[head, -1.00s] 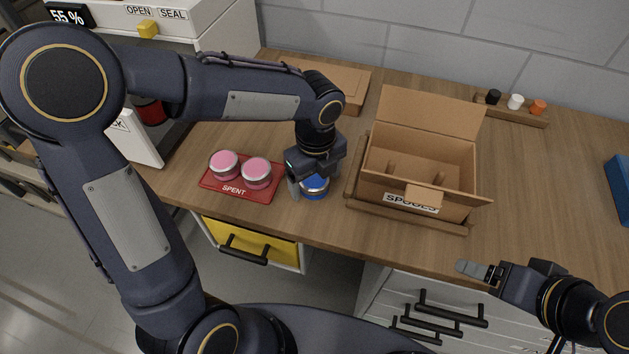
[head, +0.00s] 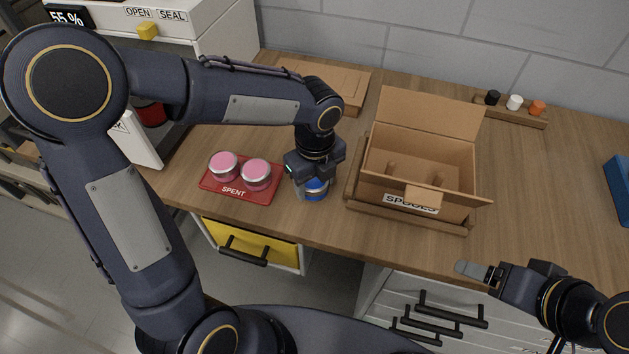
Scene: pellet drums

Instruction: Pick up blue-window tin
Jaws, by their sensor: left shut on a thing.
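The blue-window tin (head: 316,190) stands on the wooden worktop, between the red tray and the open cardboard box. Its blue side and pale bands show below my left gripper; its top is mostly hidden by the gripper. My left gripper (head: 313,184) points down over the tin and is shut on it. My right gripper (head: 474,272) is off the counter's front edge at the lower right, away from the tin; its jaw gap is not clear.
The red SPENT tray (head: 226,194) holds two pink-topped tins (head: 224,165). The open cardboard box (head: 463,186) stands to the right in a wooden frame. A rack with black, white and orange caps (head: 515,103) is at the back right. The right worktop is largely clear.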

